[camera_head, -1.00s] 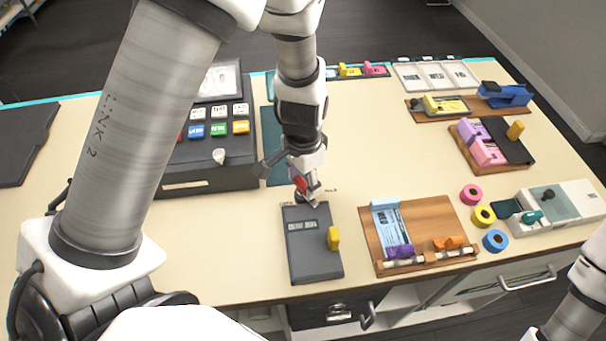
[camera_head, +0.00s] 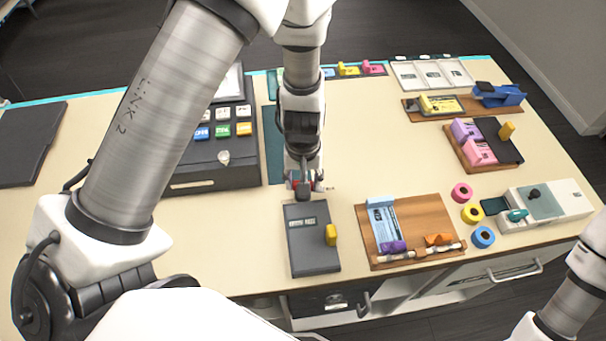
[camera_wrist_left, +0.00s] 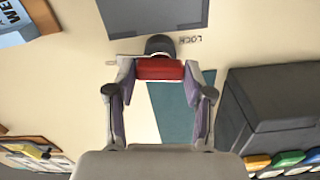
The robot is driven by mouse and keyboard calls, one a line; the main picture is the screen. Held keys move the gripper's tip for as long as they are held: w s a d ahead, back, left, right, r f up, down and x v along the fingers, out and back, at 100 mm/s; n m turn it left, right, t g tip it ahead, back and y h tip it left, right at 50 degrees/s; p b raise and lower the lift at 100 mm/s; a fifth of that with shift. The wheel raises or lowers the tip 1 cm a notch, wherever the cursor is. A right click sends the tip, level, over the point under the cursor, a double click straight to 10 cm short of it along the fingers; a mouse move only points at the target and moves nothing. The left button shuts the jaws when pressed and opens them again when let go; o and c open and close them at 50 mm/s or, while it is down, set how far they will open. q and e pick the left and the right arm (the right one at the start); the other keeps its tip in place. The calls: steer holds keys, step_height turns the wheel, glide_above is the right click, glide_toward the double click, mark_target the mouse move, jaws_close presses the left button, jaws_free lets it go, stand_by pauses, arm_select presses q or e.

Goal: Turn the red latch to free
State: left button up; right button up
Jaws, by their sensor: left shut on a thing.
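The red latch (camera_wrist_left: 160,69) lies crosswise between the two fingertips of my left gripper (camera_wrist_left: 160,74) in the left wrist view. The fingers are closed on its two ends. A dark round knob or pivot (camera_wrist_left: 160,45) sits just beyond the latch, beside the dark grey box. A "LOCK" label (camera_wrist_left: 190,40) is printed on the tabletop close to it. In the head view my left gripper (camera_head: 305,184) points down behind the grey box (camera_head: 313,255) and hides most of the latch. My right gripper is out of view.
The grey box has a yellow knob (camera_head: 331,235). A wooden board (camera_head: 430,215) with a blue card is to its right. A black keypad console (camera_head: 212,173) is on the left. Tape rolls (camera_head: 473,213) and a grey device (camera_head: 560,203) are farther right.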

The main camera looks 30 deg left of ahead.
arm_select(q)
steer(key=shift+n+p, duration=0.4)
steer(key=shift+n, duration=0.6)
steer(key=o, duration=1.2)
steer(key=shift+c, duration=0.2)
step_height(320, 180, up, 12)
